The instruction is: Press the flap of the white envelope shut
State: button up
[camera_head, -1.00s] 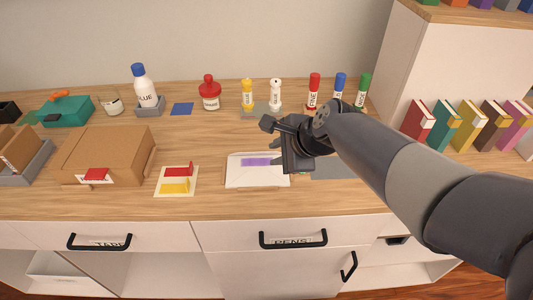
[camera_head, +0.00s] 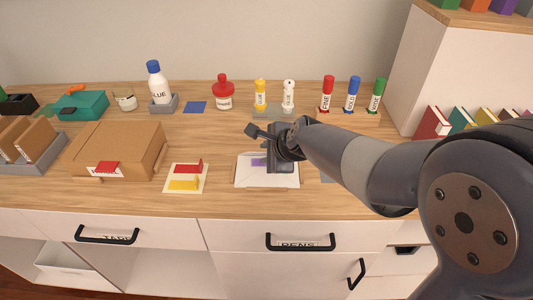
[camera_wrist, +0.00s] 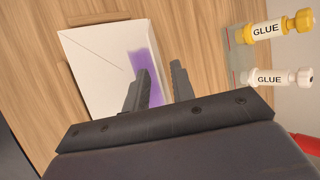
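The white envelope (camera_head: 246,177) lies flat near the front of the wooden counter. It carries a purple strip (camera_head: 258,162), partly hidden by my gripper in the head view. In the wrist view the envelope (camera_wrist: 92,72) shows a thin diagonal line, and the purple strip (camera_wrist: 143,60) runs behind my fingers. I cannot tell clearly how the flap stands. My gripper (camera_head: 280,171) points down over the right part of the envelope; contact cannot be told. In the wrist view my gripper (camera_wrist: 158,66) has its two fingers apart with nothing between them.
Yellow (camera_head: 260,95) and white (camera_head: 288,95) glue tubes stand behind the envelope. A card with red and yellow flaps (camera_head: 174,189) and a cardboard box (camera_head: 118,145) lie left. Red, blue and green markers (camera_head: 352,95) stand at the back right. Drawer handles (camera_head: 300,247) project in front.

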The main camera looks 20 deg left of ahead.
jog(key=shift+w+a+f, duration=0.1)
jog(key=shift+a+f, duration=0.05)
grip_shut()
dwell(0.4)
jog(key=f+t+b, duration=0.1)
jog(key=b, duration=0.2)
jog(key=shift+s, duration=0.2)
jog(key=b, duration=0.1)
jog(key=t+b, duration=0.1)
jog(key=b, duration=0.1)
jog(key=shift+s+f+n+y, duration=0.15)
jog(key=shift+s+n+y, duration=0.05)
jog(key=shift+n+y, duration=0.1)
jog(key=shift+t+b, duration=0.3)
jog(key=shift+b, duration=0.6)
jog(key=shift+s, duration=0.1)
